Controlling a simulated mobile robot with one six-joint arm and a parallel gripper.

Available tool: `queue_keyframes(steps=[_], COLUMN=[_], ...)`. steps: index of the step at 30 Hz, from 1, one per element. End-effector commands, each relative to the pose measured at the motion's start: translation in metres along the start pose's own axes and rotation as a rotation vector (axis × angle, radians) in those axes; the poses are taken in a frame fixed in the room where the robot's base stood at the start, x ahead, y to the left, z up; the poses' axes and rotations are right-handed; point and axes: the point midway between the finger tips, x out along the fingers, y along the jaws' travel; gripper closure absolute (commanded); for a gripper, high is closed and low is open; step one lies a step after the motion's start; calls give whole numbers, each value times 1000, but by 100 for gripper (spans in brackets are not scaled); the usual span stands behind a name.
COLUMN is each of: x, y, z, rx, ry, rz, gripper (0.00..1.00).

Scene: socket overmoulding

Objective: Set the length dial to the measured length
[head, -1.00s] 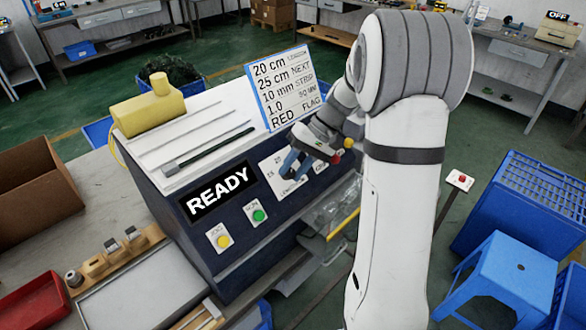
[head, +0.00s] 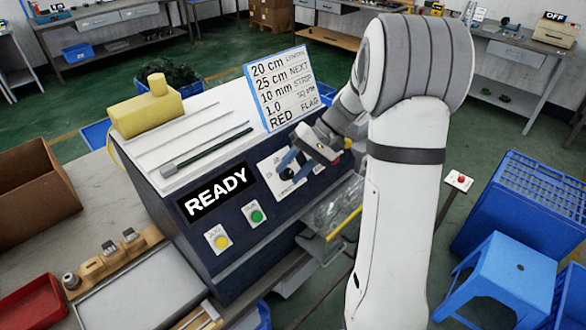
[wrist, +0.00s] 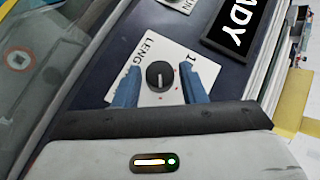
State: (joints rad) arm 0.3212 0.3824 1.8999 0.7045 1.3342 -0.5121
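The length dial (wrist: 160,75) is a round black knob with a pale pointer line, on a white plate (wrist: 178,52) lettered "LENG…"; my fingers hide part of the lettering. In the wrist view my gripper (wrist: 160,90) is open, with one blue finger on each side of the dial and a gap on both sides. In the head view my gripper (head: 290,163) is at the white plate on the machine's dark front, partly covering it. A sign (head: 284,85) on the machine reads 20 cm LENGTH, 25 cm NEXT, 10 mm STRIP, 1.0 and RED FLAG.
The machine's display (head: 215,193) reads READY. A yellow button (head: 221,241) and a green button (head: 257,215) sit below and right of it. A clear tray (head: 335,212) with a yellow bar juts out below the dial plate. A blue stool (head: 510,270) stands at right.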

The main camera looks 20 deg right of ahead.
Motion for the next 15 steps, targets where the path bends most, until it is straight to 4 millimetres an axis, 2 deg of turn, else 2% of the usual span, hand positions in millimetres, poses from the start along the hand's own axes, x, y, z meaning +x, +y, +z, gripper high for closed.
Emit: queue_keyframes(steps=[8,11,15], x=[-2,-13,-37], y=[1,1,1], z=[0,-1,-1], rx=[0,-1,-1], ry=[0,1,4], rz=[1,2,2], gripper=[62,62,62])
